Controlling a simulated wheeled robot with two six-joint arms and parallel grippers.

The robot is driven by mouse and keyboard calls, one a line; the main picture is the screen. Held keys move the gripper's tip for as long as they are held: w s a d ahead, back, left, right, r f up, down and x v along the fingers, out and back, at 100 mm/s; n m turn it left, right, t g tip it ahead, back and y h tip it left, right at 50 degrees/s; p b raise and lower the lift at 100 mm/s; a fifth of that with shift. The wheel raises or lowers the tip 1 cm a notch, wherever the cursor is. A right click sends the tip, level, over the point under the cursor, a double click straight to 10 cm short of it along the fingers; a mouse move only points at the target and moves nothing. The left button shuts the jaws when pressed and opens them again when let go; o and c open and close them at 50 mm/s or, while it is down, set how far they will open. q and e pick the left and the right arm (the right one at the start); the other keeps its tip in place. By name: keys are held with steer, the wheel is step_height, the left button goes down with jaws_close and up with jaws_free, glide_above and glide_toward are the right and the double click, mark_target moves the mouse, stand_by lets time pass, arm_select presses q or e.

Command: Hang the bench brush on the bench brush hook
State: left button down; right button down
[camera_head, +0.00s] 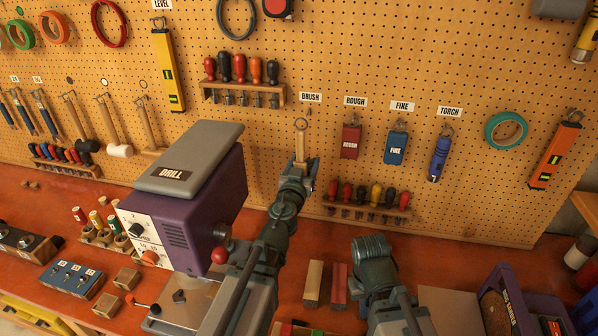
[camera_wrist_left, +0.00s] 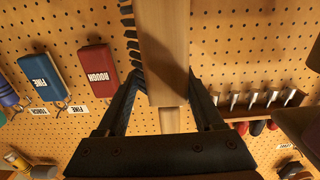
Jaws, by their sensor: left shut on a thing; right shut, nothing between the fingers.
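The bench brush (camera_head: 300,146) is upright in front of the pegboard, below the BRUSH label (camera_head: 310,97). Its narrow end and round loop point up, close to the bench brush hook (camera_head: 308,113). I cannot tell whether the loop touches the hook or is around it. My left gripper (camera_head: 302,168) is shut on the brush. In the left wrist view, the brush's wooden body (camera_wrist_left: 163,45) with dark bristles on one side runs between the fingers (camera_wrist_left: 168,100). My right gripper (camera_head: 371,247) is shut and empty, low over the bench; its fingertips are hard to see.
The purple drill (camera_head: 205,190) stands close left of my left arm. The red ROUGH block (camera_head: 350,141), blue FINE block (camera_head: 396,147) and torch (camera_head: 439,157) hang to the right. A screwdriver rack (camera_head: 366,208) is below them, another rack (camera_head: 243,94) upper left.

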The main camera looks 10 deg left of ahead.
mark_target(312, 147)
arm_select(q)
steer(key=shift+w+a+f+b, duration=0.2)
steer(key=shift+f+b, duration=0.25)
steer(key=shift+f, duration=0.35)
steer(key=shift+r, duration=0.1)
steer(key=shift+w, duration=0.15)
steer(key=shift+w+f+b, duration=0.2)
steer(key=shift+w, duration=1.95)
steer(key=shift+w+f+b, duration=0.15)
steer(key=shift+w+f, duration=0.05)
steer(key=shift+w, duration=1.95)
steer(key=shift+w+f+b, duration=0.35)
steer(key=shift+w+f, duration=0.05)
steer(key=shift+w, duration=0.1)
jaws_free()
